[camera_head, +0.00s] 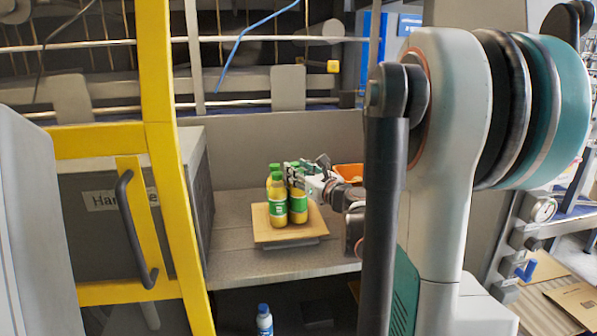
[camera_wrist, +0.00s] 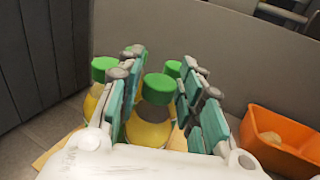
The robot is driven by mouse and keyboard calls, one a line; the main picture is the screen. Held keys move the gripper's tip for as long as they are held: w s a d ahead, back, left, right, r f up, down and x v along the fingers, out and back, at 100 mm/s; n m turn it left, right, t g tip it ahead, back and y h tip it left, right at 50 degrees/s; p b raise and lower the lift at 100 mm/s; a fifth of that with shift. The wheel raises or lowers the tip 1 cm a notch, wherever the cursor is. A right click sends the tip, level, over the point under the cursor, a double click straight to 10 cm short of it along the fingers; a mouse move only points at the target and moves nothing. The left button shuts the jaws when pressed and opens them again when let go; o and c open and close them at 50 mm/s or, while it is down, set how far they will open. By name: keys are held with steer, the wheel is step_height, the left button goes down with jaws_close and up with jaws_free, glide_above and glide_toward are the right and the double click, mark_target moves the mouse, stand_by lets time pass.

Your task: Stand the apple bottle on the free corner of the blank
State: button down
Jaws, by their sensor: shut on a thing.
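My gripper (camera_head: 296,174) is shut on a yellow bottle with a green cap (camera_wrist: 152,112), which is upright between the fingers in the wrist view. In the wrist view, green caps show left (camera_wrist: 104,68) and behind right (camera_wrist: 172,68) of the held bottle.
A yellow frame (camera_head: 160,120) and a door with a black handle (camera_head: 135,230) stand left. A blue-capped bottle (camera_head: 264,322) is below the shelf.

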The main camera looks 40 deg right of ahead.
steer(key=shift+f, duration=0.2)
steer(key=c, duration=1)
jaws_free()
steer(key=s+a, duration=0.2)
steer(key=s, duration=0.9)
steer(key=shift+s, duration=0.4)
